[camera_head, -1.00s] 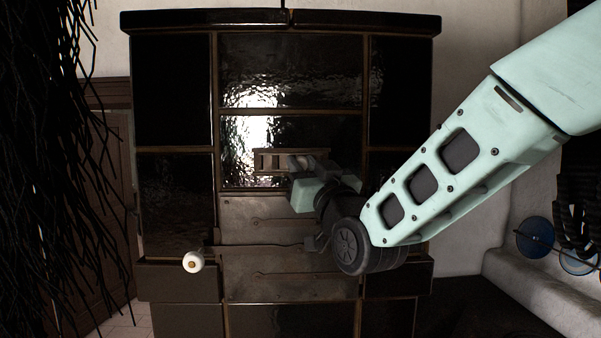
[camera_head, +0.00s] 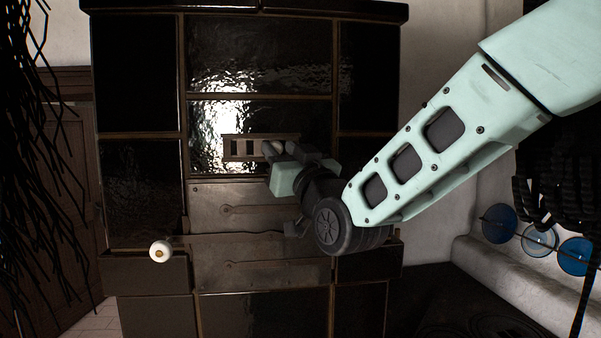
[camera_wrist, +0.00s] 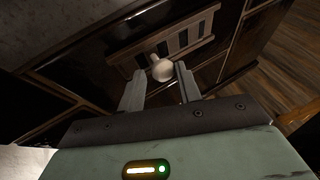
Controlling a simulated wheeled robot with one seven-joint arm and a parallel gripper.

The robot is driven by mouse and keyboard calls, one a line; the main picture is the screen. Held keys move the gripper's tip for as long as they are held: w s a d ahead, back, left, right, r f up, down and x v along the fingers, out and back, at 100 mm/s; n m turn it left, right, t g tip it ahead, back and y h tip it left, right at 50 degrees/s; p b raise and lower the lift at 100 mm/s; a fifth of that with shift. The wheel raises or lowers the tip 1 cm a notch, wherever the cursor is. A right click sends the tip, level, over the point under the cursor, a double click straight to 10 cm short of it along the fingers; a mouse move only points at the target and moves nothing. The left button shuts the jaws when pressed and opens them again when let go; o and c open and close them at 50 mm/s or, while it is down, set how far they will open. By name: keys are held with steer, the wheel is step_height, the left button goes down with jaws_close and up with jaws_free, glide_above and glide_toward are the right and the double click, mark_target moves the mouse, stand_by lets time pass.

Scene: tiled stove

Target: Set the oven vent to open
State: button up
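The oven vent (camera_head: 240,148) is a small brass-coloured slatted grille set in the dark tiled front of the stove (camera_head: 262,55). It also shows in the wrist view (camera_wrist: 192,36), with dark gaps between its slats and a pale round knob (camera_wrist: 162,70) standing out from it. My gripper (camera_head: 272,152) is at the right part of the vent in the head view. In the wrist view my gripper (camera_wrist: 160,80) is open, its two fingers on either side of the knob with space visible between. Whether a finger touches the knob I cannot tell.
A metal panel (camera_head: 225,213) lies below the vent. A white round knob (camera_head: 161,251) sticks out at the stove's lower left. Dark hanging strands (camera_head: 30,150) are at the left, and blue discs (camera_head: 499,223) at the right by a pale ledge.

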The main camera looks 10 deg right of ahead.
steer(key=b+v, duration=0.7)
steer(key=v, duration=1)
steer(key=s+a+f+n+g+h, duration=0.1)
steer(key=s+a+f+g, duration=0.15)
steer(key=f+g, duration=0.55)
steer(key=s+a+f+n+g, duration=0.2)
steer(key=a+f+g, duration=0.15)
steer(key=f, duration=0.95)
steer(key=s+d+f+g+h, duration=0.3)
steer(key=s+d+f+g, duration=0.1)
steer(key=s, duration=0.3)
steer(key=s+d+f+g+h, duration=0.3)
steer(key=s+d+f+g, duration=0.1)
steer(key=s, duration=0.4)
step_height(320, 180, down, 2)
steer(key=shift+f+n+g, duration=0.15)
steer(key=shift+n+g, duration=0.25)
steer(key=shift+g, duration=0.45)
steer(key=shift+w+a, duration=0.1)
steer(key=shift+a, duration=0.05)
